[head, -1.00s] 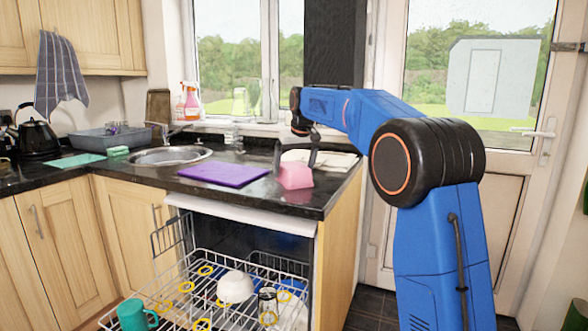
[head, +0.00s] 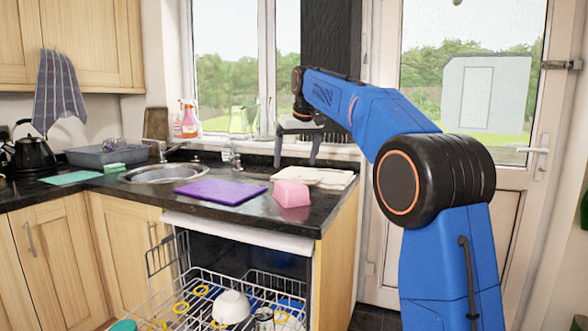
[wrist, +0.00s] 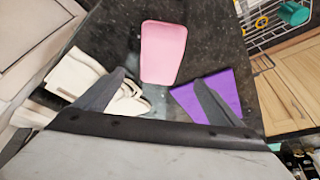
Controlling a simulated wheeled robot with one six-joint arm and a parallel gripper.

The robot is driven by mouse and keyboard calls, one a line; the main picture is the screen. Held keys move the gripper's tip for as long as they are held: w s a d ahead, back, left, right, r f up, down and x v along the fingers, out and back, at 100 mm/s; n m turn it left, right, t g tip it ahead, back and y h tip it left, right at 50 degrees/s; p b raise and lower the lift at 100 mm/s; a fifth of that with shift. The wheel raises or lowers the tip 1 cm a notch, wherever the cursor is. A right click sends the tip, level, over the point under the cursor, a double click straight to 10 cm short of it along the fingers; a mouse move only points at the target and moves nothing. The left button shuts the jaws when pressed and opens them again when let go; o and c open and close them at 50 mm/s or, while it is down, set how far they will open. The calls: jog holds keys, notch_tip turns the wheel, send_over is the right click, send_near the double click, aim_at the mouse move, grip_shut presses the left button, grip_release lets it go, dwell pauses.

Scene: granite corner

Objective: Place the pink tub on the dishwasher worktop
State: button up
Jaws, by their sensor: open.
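The pink tub (head: 291,193) sits on the dark worktop (head: 262,217) above the open dishwasher, near the worktop's right front corner. In the wrist view the tub (wrist: 163,52) lies ahead of and between my fingers, apart from both. My gripper (head: 297,146) is open and empty, raised above the worktop behind the tub. Its two spread fingers also show in the wrist view (wrist: 158,97).
A purple mat (head: 220,191) lies left of the tub, with the sink (head: 168,173) beyond. The dishwasher rack (head: 190,300) is pulled out below, holding a white bowl (head: 231,307).

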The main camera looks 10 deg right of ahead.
jog(key=shift+s+r, duration=0.15)
jog(key=shift+r, duration=0.2)
jog(key=s+d+f, duration=0.1)
jog(key=s+f, duration=0.2)
jog(key=s, duration=0.6)
jog(key=s+d+f+m, duration=0.1)
jog(key=s+d+f, duration=0.15)
jog(key=s, duration=0.65)
jog(key=s+d+f, duration=0.1)
jog(key=s+f, duration=0.2)
jog(key=s, duration=0.6)
jog(key=s+d+f, duration=0.1)
jog(key=s+f, duration=2.2)
jog(key=s, duration=0.2)
jog(key=shift+d+m+h, duration=0.3)
jog(key=shift+d+m, duration=0.05)
jog(key=shift+m, duration=0.05)
